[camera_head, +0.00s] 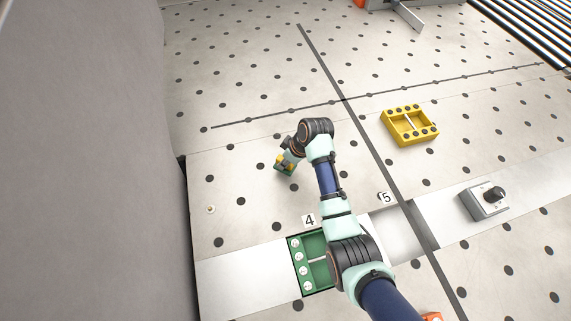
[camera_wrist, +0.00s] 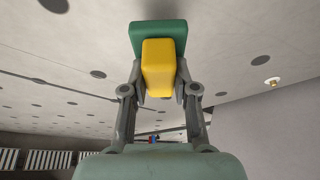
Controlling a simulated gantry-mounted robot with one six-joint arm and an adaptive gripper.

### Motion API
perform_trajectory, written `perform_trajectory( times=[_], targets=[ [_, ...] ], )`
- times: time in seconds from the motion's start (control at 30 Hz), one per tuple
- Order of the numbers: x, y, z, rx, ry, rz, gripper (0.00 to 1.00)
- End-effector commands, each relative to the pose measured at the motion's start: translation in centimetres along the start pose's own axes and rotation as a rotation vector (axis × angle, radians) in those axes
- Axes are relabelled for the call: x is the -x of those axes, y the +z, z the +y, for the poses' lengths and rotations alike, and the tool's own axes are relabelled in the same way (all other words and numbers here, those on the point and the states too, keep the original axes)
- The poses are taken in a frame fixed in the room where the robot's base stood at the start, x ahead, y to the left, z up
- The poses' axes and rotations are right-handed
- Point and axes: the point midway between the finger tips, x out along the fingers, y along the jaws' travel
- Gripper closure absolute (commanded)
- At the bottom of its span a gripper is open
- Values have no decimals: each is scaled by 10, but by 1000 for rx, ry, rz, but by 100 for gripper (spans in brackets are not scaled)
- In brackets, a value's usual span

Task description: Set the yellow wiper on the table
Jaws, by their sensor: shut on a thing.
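The yellow wiper (camera_wrist: 158,68) is a yellow block with a green part at its far end in the wrist view. It also shows small in the head view (camera_head: 284,166), over the perforated table (camera_head: 240,185) on the left side. My gripper (camera_wrist: 160,82) has its two fingers closed on either side of the yellow block. In the head view my gripper (camera_head: 286,157) is partly hidden by my wrist. I cannot tell whether the wiper touches the table.
A yellow tray (camera_head: 388,120) lies to the right of my arm. A green tray (camera_head: 297,266) sits by label 4, partly behind my arm. A grey box with a black knob (camera_head: 478,206) stands at the right. A grey wall borders the left. The table around the wiper is clear.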

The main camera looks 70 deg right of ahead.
Motion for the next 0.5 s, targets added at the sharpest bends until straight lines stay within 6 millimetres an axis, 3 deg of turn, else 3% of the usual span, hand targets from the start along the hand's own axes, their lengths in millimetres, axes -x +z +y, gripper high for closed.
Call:
perform_trajectory(
  times=[0.13, 0.5],
  targets=[
    [-23, 10, -1, -1, -2, -2, 100],
    [-29, 12, 0, 0, -1, -1, 100]
  ],
)
